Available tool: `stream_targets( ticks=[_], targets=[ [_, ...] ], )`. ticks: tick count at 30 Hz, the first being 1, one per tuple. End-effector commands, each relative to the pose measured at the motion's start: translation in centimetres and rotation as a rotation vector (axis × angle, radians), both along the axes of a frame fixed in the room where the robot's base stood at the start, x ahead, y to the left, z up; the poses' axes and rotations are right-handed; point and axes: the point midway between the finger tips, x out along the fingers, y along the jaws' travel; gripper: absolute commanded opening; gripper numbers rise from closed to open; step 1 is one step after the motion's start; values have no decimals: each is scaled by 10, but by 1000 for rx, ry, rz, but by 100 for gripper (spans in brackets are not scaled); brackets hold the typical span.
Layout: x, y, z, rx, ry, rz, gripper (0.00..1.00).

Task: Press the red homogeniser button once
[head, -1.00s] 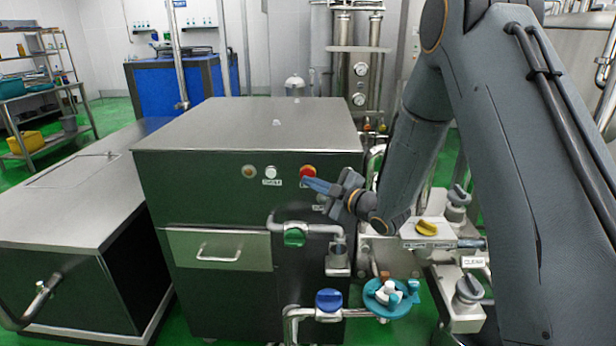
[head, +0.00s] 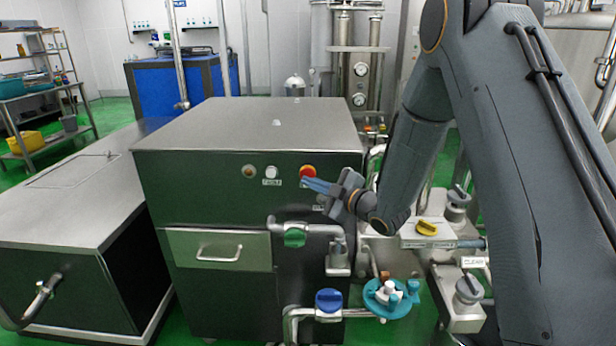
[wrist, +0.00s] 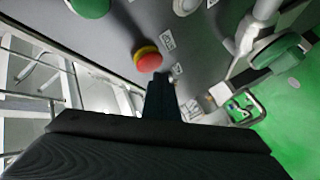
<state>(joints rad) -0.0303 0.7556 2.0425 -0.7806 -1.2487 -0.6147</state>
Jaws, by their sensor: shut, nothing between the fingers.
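The red homogeniser button (head: 308,170) is on the upper right of the dark front panel of the steel-topped homogeniser cabinet (head: 240,125). In the wrist view the red button (wrist: 149,61) has a yellow collar. My gripper (head: 306,184) is shut and empty, its blue-grey fingers pointing at the panel just below the button. In the wrist view the fingertips (wrist: 159,78) appear right beside the button's lower edge. I cannot tell whether they touch it.
A white button (head: 271,171) sits left of the red one. A pipe with a green valve handle (head: 294,237) and a blue valve handle (head: 328,299) stand below in front of the cabinet. A yellow knob (head: 427,228) is to the right.

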Motion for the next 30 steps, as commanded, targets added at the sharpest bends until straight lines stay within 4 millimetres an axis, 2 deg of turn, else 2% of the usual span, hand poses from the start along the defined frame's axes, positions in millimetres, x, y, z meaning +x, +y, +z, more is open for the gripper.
stream_targets(
  ticks=[11,30],
  targets=[
    [9,0,0,0,0,1,0],
    [12,0,0,0,0,0,0]
  ],
)
